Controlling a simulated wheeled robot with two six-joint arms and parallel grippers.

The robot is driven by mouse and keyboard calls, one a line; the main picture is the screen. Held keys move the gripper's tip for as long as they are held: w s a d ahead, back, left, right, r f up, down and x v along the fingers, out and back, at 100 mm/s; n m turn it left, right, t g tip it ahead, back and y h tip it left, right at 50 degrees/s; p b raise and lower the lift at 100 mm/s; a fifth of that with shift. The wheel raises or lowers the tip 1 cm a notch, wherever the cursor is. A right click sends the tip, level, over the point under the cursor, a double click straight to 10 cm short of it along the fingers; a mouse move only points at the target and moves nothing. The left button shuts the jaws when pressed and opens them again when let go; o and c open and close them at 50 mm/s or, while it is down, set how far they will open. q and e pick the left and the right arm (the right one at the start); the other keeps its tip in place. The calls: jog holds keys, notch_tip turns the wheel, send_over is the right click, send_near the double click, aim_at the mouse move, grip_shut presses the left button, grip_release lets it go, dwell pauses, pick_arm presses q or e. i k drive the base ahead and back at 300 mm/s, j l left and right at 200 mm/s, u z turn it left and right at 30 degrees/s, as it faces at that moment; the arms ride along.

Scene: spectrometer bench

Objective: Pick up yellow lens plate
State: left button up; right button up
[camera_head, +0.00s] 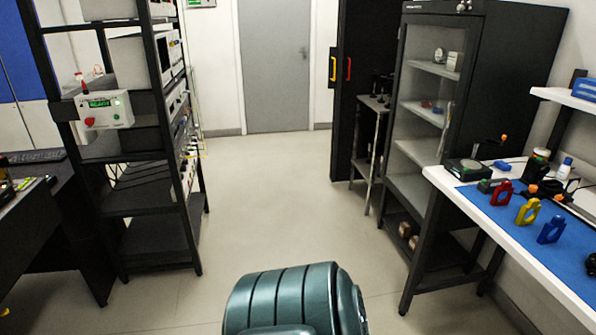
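The yellow lens plate (528,211) stands upright on the blue mat (482,192) of the white bench at the right. It is between a red lens plate (501,193) on its left and a blue lens plate (551,230) on its right, apart from both. Neither of my grippers shows in the head view.
The white bench (535,255) has dark legs and its near edge faces the open floor. A dark glass-door cabinet (478,75) stands behind it. A black equipment rack (150,130) and a dark desk (40,225) are at left. The middle floor (270,190) is clear.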

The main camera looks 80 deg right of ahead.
aim_at(528, 214)
jog(key=z, duration=4.2)
